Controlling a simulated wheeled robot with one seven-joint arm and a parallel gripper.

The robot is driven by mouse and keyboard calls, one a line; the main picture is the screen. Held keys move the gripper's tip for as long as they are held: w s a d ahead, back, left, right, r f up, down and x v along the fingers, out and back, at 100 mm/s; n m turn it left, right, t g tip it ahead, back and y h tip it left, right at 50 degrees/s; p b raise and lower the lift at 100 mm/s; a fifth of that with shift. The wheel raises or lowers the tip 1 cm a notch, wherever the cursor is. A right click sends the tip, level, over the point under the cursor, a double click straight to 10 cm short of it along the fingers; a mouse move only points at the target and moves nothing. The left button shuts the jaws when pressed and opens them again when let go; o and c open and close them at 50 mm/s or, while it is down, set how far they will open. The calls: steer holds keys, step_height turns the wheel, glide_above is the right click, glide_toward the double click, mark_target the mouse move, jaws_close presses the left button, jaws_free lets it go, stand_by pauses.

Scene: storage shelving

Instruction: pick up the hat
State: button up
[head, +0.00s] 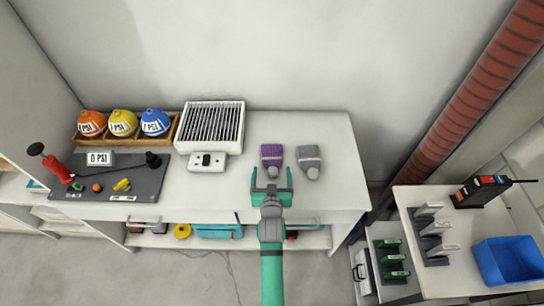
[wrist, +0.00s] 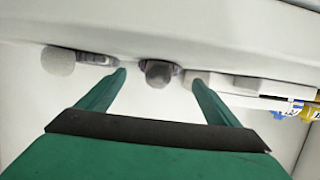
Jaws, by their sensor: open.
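Two knitted hats lie flat on the white table, side by side. The purple hat (head: 271,155) with a grey pompom is on the left, and the grey hat (head: 309,157) with a pale pompom is on the right. My gripper (head: 272,180) is open and empty, with its fingers pointing at the purple hat from the front. In the wrist view, which looks upside down, the purple hat's pompom (wrist: 157,74) sits between my fingertips (wrist: 158,79), beyond them. The grey hat's pompom (wrist: 59,61) is outside my left finger there.
A white grilled heater-like box (head: 212,128) stands left of the hats. Further left are a wooden tray (head: 100,140) of coloured domes and a control panel (head: 115,184). The table (head: 325,195) is clear right of the hats. A blue bin (head: 507,260) is far right.

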mark_target(272, 164)
steer(key=x, duration=0.5)
steer(key=shift+w+d+r, duration=0.1)
steer(key=shift+r, duration=0.1)
steer(key=c, duration=1.1)
